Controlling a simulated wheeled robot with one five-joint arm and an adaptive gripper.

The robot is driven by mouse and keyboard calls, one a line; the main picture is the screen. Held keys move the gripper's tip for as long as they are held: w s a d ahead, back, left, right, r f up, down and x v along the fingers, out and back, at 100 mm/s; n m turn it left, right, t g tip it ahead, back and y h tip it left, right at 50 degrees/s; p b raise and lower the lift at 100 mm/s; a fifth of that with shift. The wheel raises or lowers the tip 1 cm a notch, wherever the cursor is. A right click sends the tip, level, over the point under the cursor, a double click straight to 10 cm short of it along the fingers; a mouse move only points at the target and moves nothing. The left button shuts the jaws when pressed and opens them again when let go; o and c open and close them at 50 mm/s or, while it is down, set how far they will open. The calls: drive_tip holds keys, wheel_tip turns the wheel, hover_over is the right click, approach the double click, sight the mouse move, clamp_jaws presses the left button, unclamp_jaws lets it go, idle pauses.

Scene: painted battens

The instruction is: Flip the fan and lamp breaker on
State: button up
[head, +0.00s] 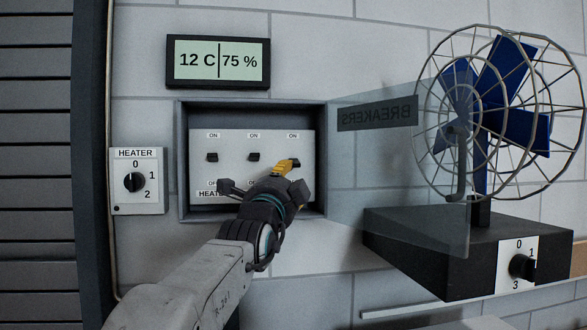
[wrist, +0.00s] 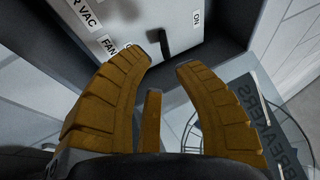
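The breaker panel (head: 233,178) sits in a recessed grey box on the wall, with three black switches in a row under ON labels. The fan and lamp breaker (head: 296,163) is the rightmost switch, partly covered by my gripper (head: 284,168). In the wrist view the black lever of this breaker (wrist: 166,43) stands just beyond and between the fingertips of my gripper (wrist: 163,66). The FAN label and an ON label lie on either side of it. The yellow fingers are apart and hold nothing. I cannot tell whether a finger touches the lever.
The clear box door (head: 440,200), marked BREAKERS in reverse, stands open at the right. A blue-bladed fan (head: 500,110) on a dark base is behind it. A heater dial (head: 135,182) is at the left, and a display (head: 218,61) reading 12 C, 75 % is above.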

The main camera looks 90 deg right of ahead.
sight(294, 162)
drive_tip(key=shift+d+r, duration=0.25)
drive_tip(key=p+x, duration=0.3)
drive_tip(key=x, duration=0.1)
drive_tip(key=shift+s+d+r+p, duration=0.15)
drive_tip(key=shift+d+r+p, duration=0.05)
drive_tip(key=shift+d+p, duration=0.15)
drive_tip(key=shift+p+x, duration=0.3)
drive_tip(key=shift+x, duration=0.65)
drive_tip(key=shift+o, duration=0.2)
drive_tip(key=shift+f, duration=0.15)
clamp_jaws()
